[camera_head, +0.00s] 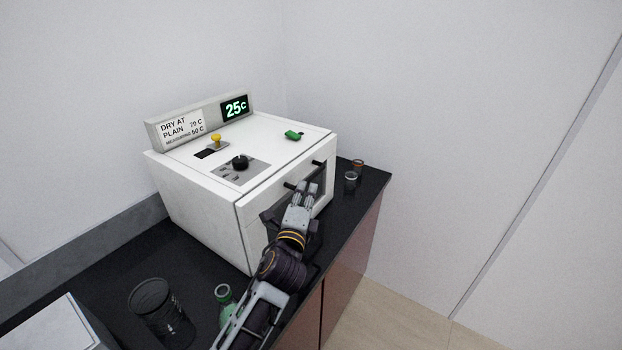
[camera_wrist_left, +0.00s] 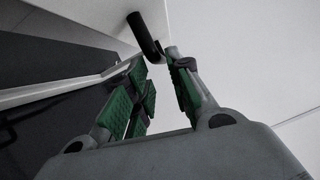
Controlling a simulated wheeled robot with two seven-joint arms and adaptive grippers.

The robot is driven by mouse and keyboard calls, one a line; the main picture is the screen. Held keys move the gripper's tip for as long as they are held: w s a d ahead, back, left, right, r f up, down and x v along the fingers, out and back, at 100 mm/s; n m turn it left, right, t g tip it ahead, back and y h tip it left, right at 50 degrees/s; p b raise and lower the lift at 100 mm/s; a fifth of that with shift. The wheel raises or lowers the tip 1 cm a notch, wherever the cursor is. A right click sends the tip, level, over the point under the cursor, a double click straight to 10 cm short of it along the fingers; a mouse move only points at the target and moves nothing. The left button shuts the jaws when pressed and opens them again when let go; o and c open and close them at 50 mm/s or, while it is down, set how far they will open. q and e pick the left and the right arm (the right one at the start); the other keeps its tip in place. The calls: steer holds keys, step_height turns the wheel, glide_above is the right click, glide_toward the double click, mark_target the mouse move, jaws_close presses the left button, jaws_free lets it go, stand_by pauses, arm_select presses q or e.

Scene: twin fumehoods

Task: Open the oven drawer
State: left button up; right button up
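The white oven (camera_head: 215,205) stands on the dark bench, with a 25C display (camera_head: 235,108) on its top panel. Its drawer front has a dark window and a black bar handle (camera_head: 318,163); the drawer looks closed, though my arm hides part of the front. My left gripper (camera_head: 303,188) is at the oven front, close to the handle's near end. In the left wrist view its green-padded fingers (camera_wrist_left: 162,85) are apart with a gap between them, and the black handle (camera_wrist_left: 143,36) is at the fingertips. I cannot tell whether they touch it. My right gripper is not in view.
A dark glass beaker (camera_head: 160,310) and a green bottle (camera_head: 224,293) stand at the bench front, the bottle beside my left arm. Two small jars (camera_head: 351,181) stand right of the oven. A wall is behind.

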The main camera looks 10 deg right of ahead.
mark_target(311, 177)
arm_select(q)
steer(key=shift+b+x, duration=0.95)
steer(key=shift+x, duration=2.8)
jaws_close()
